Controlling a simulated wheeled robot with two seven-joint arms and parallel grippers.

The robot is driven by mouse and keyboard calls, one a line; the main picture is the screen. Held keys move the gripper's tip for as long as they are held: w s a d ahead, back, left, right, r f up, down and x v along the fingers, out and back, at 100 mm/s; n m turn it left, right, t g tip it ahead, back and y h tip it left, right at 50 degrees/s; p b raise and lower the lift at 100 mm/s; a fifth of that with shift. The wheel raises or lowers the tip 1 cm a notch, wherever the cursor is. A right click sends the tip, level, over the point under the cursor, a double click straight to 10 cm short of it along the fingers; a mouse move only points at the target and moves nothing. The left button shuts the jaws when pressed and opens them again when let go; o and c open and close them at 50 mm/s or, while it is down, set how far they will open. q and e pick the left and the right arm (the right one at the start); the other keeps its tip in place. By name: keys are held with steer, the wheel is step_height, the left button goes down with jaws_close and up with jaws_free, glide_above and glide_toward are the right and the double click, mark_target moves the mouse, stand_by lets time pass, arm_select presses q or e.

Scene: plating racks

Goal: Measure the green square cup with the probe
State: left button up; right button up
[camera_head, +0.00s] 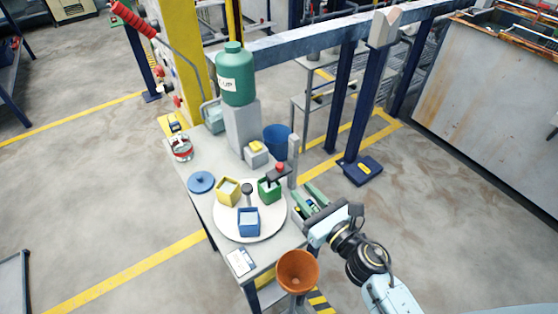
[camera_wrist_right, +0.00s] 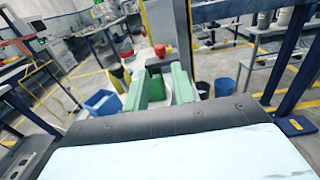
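The green square cup (camera_head: 268,191) stands on the right side of a round white plate (camera_head: 236,228) on the table. A red-topped dark piece (camera_head: 279,168), which may be the probe, is just above the cup, beside a grey upright post (camera_head: 293,155); I cannot tell whether it touches the cup. My right gripper (camera_head: 310,197) has green fingers, spread apart and empty, just right of the cup and post. In the right wrist view the green cup (camera_wrist_right: 159,69) and the red top (camera_wrist_right: 160,50) show beyond the gap between the fingers. My left gripper is not in view.
A yellow cup (camera_head: 227,196) and a blue cup (camera_head: 248,226) share the plate. A blue lid (camera_head: 201,182), a green bottle (camera_head: 235,84) on a grey block and a white-and-blue device (camera_head: 241,262) are around it. An orange funnel (camera_head: 297,271) is at the front; a blue bucket (camera_head: 278,140) is behind.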

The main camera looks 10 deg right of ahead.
mark_target(282, 169)
steer(key=x, duration=0.4)
steer(key=shift+r, duration=0.15)
steer(key=p+x, duration=0.1)
steer(key=x, duration=0.4)
steer(key=shift+w+a, duration=0.15)
steer(key=shift+w, duration=0.15)
steer(key=shift+w+a, duration=0.25)
steer(key=shift+w, duration=0.35)
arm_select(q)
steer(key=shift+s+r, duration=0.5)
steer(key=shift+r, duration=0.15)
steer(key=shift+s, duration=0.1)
arm_select(e)
steer(key=shift+c, duration=0.5)
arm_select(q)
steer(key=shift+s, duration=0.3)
arm_select(e)
jaws_close()
